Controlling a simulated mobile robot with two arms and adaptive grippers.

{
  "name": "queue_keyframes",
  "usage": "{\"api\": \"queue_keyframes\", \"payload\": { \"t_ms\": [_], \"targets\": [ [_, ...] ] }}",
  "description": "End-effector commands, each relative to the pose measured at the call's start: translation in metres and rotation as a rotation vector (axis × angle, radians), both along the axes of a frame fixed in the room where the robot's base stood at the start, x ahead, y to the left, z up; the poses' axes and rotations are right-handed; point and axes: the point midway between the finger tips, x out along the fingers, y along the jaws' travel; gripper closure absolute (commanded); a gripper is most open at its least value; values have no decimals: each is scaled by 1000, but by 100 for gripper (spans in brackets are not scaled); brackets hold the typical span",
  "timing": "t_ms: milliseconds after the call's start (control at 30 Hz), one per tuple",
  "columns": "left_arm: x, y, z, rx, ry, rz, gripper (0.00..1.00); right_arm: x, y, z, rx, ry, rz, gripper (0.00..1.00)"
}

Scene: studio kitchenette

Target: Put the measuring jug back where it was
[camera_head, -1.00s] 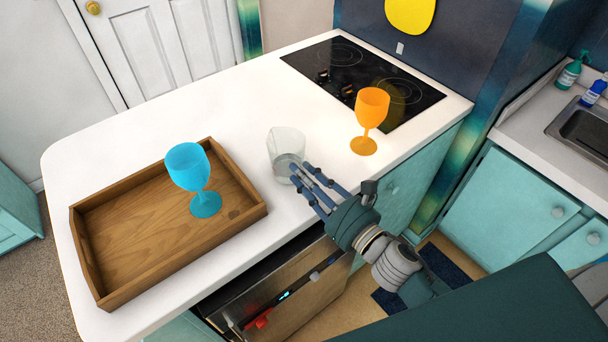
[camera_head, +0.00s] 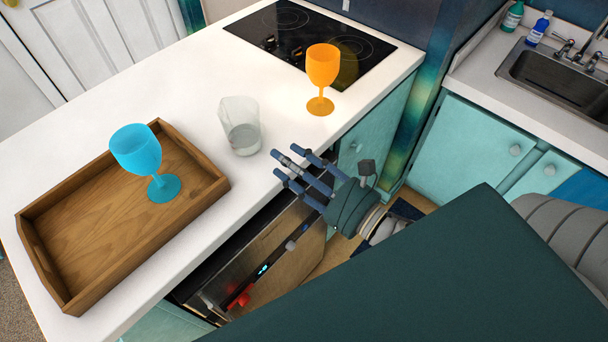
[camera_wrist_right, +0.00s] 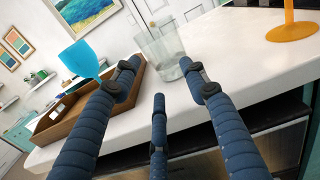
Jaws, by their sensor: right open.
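The clear measuring jug (camera_head: 240,127) stands upright on the white counter, between the wooden tray and the orange goblet. My right gripper (camera_head: 297,172) is open and empty at the counter's front edge, just in front of the jug and apart from it. In the right wrist view the jug (camera_wrist_right: 166,52) shows beyond the spread fingers (camera_wrist_right: 165,90), with nothing between them. My left gripper is not in view.
A wooden tray (camera_head: 62,282) holds a blue goblet (camera_head: 137,150) at the left. An orange goblet (camera_head: 322,68) stands right of the jug, near the black cooktop (camera_head: 285,35). The white counter (camera_head: 190,75) behind the jug is clear. A sink (camera_head: 560,80) is at the right.

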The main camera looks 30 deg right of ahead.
Motion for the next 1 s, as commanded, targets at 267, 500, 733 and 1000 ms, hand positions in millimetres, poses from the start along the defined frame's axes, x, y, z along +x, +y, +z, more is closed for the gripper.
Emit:
{"api": "queue_keyframes", "payload": {
  "t_ms": [267,500,733,1000],
  "targets": [
    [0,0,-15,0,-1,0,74,-33,-13,-1,1,0,-1,56],
    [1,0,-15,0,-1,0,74,-38,-14,1,-1,-1,0,56],
    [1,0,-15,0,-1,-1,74,-38,-14,1,-1,-1,0,56],
    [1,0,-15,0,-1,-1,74,-33,-21,0,58,26,-35,56]
  ]
}}
